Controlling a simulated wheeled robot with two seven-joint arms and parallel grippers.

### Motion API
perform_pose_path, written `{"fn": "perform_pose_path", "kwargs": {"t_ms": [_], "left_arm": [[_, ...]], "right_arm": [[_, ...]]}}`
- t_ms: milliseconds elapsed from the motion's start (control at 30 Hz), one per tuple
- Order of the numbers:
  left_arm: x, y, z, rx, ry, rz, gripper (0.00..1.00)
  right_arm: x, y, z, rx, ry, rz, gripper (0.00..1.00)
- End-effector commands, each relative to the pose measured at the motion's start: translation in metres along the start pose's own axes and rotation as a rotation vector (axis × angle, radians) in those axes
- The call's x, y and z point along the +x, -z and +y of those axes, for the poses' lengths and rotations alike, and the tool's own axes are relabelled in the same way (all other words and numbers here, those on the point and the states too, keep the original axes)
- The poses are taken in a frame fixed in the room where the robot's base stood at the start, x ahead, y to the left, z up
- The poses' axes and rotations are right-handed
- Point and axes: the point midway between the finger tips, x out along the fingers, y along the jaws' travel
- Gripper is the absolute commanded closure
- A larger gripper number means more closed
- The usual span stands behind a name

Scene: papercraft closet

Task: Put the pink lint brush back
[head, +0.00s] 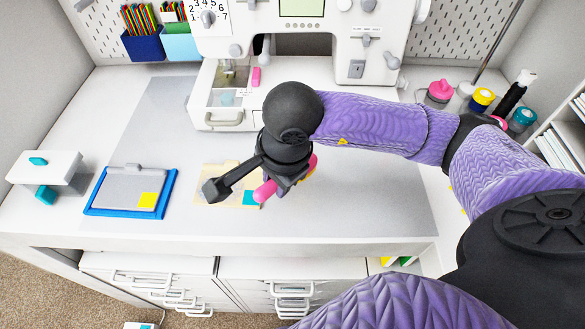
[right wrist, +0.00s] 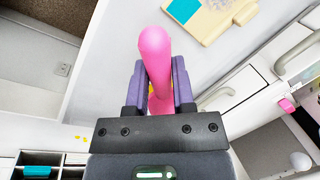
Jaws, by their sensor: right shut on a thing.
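The pink lint brush (head: 265,190) is in my right gripper (head: 288,176), above the front middle of the desk. In the head view the gripper hides its middle, and pink shows on both sides. In the right wrist view the brush's rounded pink end (right wrist: 155,48) sticks out past the fingers, and the right gripper (right wrist: 160,85) is shut on it with one purple finger on each side. Whether the brush touches anything below cannot be told. My left gripper is not in view.
A cream board (head: 222,172) with a teal patch lies beneath the gripper. A blue tray (head: 93,211) with a grey clipboard and a white stand (head: 45,166) are at left. A sewing machine (head: 300,42) stands behind. Pots and bottles (head: 439,92) crowd the right. The grey mat (head: 375,205) is clear front right.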

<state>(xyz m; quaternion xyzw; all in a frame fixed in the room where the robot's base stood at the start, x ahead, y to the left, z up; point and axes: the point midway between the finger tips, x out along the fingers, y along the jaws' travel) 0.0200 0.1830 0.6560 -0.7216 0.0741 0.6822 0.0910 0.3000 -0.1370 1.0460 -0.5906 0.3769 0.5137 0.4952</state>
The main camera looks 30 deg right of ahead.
Motion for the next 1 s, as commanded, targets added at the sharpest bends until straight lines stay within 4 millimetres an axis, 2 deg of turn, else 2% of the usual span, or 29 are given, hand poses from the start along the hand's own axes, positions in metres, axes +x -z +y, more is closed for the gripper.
{"fn": "perform_pose_path", "kwargs": {"t_ms": [33,333,667,700,800,867,1000], "left_arm": [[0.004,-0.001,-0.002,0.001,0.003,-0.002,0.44],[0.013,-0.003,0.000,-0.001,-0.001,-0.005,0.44],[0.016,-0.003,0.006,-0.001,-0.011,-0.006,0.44],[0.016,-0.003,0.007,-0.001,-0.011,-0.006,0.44],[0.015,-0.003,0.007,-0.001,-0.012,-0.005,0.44],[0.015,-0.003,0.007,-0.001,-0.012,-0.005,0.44],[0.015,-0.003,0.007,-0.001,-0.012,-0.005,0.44]], "right_arm": [[0.013,0.000,0.004,0.001,-0.005,-0.001,1.00],[0.061,0.001,0.013,0.000,-0.003,-0.001,1.00],[0.066,0.001,0.013,-0.001,0.002,0.000,1.00],[0.067,0.001,0.013,-0.001,0.001,0.000,0.67],[0.065,0.001,0.013,-0.001,0.001,0.000,0.46],[0.065,0.001,0.013,-0.001,0.001,0.000,0.34],[0.065,0.001,0.014,-0.001,-0.001,0.000,0.34]]}}
